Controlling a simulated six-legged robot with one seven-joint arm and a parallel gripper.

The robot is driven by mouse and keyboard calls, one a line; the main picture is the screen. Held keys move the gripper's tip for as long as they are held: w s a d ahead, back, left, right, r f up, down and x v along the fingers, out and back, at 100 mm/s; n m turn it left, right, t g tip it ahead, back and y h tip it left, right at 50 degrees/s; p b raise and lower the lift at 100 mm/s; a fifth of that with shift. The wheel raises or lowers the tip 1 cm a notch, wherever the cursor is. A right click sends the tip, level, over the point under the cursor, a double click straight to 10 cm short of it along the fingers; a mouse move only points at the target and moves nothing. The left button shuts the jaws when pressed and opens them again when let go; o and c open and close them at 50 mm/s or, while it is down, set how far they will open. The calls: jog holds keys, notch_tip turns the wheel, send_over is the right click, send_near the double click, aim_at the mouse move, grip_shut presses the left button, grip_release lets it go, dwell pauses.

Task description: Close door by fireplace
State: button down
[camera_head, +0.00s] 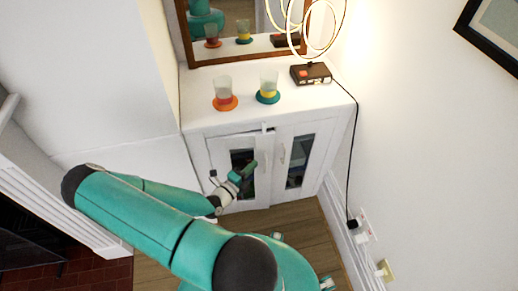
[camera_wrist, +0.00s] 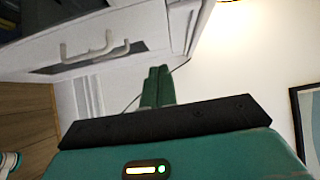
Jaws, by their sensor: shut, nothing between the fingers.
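A white cabinet (camera_head: 195,118) stands beside the fireplace (camera_head: 40,190). It has two doors with dark glass panes and pale handles. The left door (camera_head: 222,150) looks slightly ajar, its top edge standing a little out from the frame near the middle. The right door (camera_head: 309,157) looks flush. My gripper (camera_head: 250,168) is shut and empty in front of the left door, hiding part of its pane; I cannot tell if it touches. In the wrist view, my shut fingers (camera_wrist: 157,88) point past the cabinet front, with the handles (camera_wrist: 95,47) at upper left.
Two glasses on coasters, one orange (camera_head: 224,103) and one teal (camera_head: 267,97), and a lamp (camera_head: 311,74) stand on the cabinet top under a mirror. The lamp's cord runs down the right wall to a socket (camera_head: 364,228). Bare wooden floor (camera_head: 300,228) lies in front.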

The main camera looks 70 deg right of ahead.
aim_at(265, 138)
jog(key=x, duration=0.4)
jog(key=w+x, duration=0.1)
jog(key=x, duration=0.6)
jog(key=shift+w+d, duration=0.15)
jog(key=shift+d, duration=0.5)
jog(key=shift+w+d, duration=0.2)
jog(key=shift+d, duration=0.2)
jog(key=shift+d, duration=0.1)
jog(key=d, duration=0.1)
jog(key=w+d, duration=0.1)
jog(key=d, duration=0.1)
jog(key=shift+w, duration=0.15)
jog(key=shift+r, duration=0.1)
jog(key=shift+w+d, duration=0.1)
